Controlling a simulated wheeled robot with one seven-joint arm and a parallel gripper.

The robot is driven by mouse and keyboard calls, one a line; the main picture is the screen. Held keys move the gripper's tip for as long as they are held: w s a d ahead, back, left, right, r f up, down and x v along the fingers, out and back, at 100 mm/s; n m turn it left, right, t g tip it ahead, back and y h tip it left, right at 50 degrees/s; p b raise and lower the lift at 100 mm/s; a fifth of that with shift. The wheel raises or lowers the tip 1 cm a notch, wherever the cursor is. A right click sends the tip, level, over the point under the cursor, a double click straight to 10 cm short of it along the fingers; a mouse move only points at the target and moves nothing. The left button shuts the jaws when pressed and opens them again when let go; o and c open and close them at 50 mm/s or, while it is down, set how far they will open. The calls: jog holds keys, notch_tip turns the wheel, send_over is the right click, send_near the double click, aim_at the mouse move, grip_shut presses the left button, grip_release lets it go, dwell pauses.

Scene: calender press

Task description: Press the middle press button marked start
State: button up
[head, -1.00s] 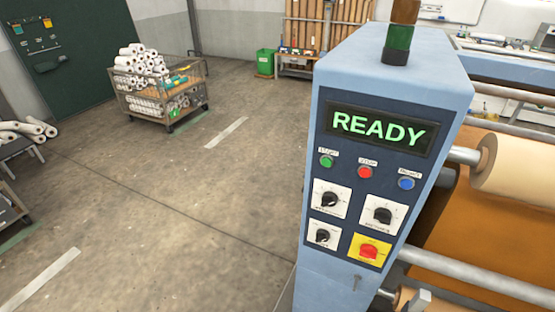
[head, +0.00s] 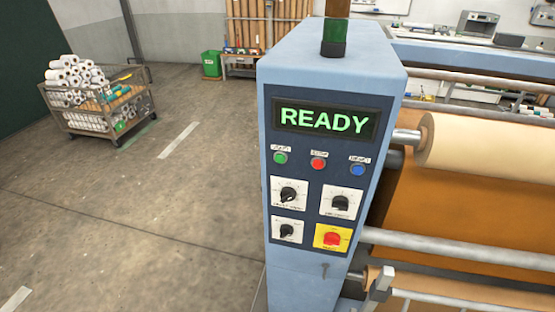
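The blue press cabinet (head: 310,75) stands right of centre in the head view. Its dark control panel faces me. The display (head: 325,121) reads READY in green. Below it is a row of three buttons: a green one (head: 280,158) at the left, a red one (head: 318,163) in the middle and a blue one (head: 357,169) at the right. Each has a small label above it. The green one's label looked like START in the earlier frame; now the labels are too small to read surely. My gripper is not in view.
Below the buttons are black knobs (head: 288,194) on white plates and a red switch (head: 332,239) on a yellow plate. Rollers with tan sheet (head: 480,150) lie right of the cabinet. A cart of rolls (head: 95,110) stands far left. The floor left of the cabinet is clear.

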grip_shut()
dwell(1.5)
